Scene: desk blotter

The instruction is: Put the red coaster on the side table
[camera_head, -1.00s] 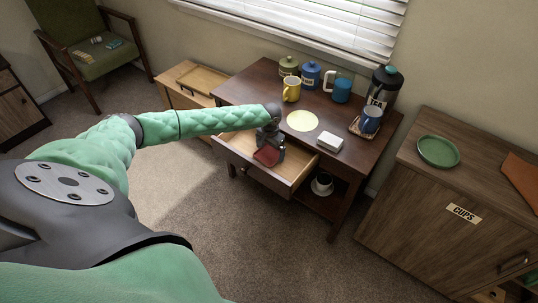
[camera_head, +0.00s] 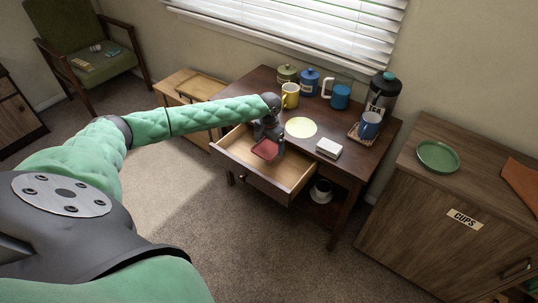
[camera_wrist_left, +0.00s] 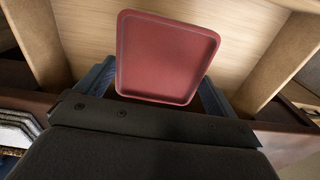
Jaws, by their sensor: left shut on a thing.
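The red coaster (camera_head: 265,150) is a small square with rounded corners. My left gripper (camera_head: 268,142) is shut on it and holds it over the open drawer (camera_head: 290,172) of the dark wooden side table (camera_head: 262,88). In the left wrist view the coaster (camera_wrist_left: 166,57) sits tilted between the blue-grey fingers, with the pale drawer floor (camera_wrist_left: 245,30) behind it. I cannot tell its exact height above the drawer floor. My right gripper is not in view.
On the table stand a yellow mug (camera_head: 290,96), a blue mug (camera_head: 340,95), canisters, a tea flask (camera_head: 382,92), a mug on a coaster (camera_head: 369,126), a white box (camera_head: 329,148) and a pale round mat (camera_head: 300,128). A cup (camera_head: 321,190) stands on the lower shelf.

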